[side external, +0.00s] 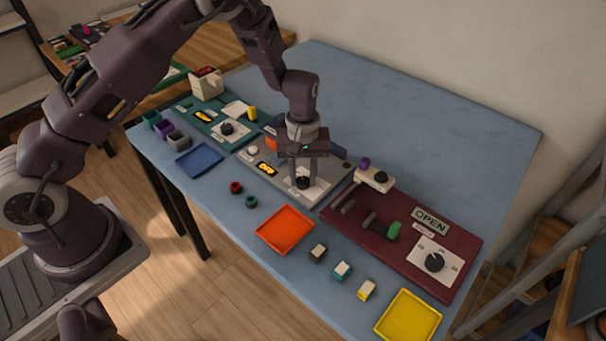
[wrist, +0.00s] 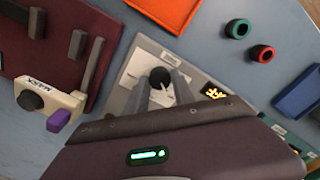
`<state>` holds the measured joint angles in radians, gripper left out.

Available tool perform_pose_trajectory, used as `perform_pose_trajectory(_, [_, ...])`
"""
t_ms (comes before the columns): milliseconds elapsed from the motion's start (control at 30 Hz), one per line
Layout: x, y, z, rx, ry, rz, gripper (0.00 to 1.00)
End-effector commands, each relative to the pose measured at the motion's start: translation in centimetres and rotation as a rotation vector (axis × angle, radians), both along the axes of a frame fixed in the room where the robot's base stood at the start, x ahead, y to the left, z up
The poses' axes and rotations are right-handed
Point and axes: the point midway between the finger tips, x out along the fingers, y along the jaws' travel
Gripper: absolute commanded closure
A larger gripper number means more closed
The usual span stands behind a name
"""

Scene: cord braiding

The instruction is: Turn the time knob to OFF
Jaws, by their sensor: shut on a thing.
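The knob under my gripper is a dark round knob (side external: 304,182) on a white label plate on the grey panel (side external: 270,183) in the middle of the table. In the wrist view the knob (wrist: 161,77) sits between the fingertips, on its white plate (wrist: 140,66). My gripper (side external: 306,178) points straight down and is shut on this knob. The plate's lettering is too small to read. Similar dark knobs show on the green panel (side external: 227,128) and on the dark red panel (side external: 435,262); I cannot tell from lettering which is the time knob.
An orange tray (side external: 286,230) lies in front of the grey panel, with red (side external: 236,187) and green (side external: 251,201) rings to its left. A blue tray (side external: 199,160), a yellow tray (side external: 408,317) and several small blocks stand along the front edge. The table's back right is clear.

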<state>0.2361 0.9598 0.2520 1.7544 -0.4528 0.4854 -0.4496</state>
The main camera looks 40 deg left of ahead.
Motion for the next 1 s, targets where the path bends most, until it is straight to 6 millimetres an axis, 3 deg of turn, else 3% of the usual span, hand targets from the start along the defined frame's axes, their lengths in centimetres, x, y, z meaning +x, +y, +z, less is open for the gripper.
perform_pose_trajectory(467, [0.1,0.0,0.1,-0.001,-0.003,0.015,1.00])
perform_pose_trajectory(500, [0.1,0.0,0.1,-0.001,-0.003,0.015,0.66])
perform_pose_trajectory(600, [0.1,0.0,0.1,-0.001,-0.002,0.014,0.48])
perform_pose_trajectory(867, [0.0,0.0,0.0,-0.001,-0.001,0.013,0.48])
perform_pose_trajectory(1000, [0.1,-0.1,1.6,-0.001,-0.004,0.012,0.48])
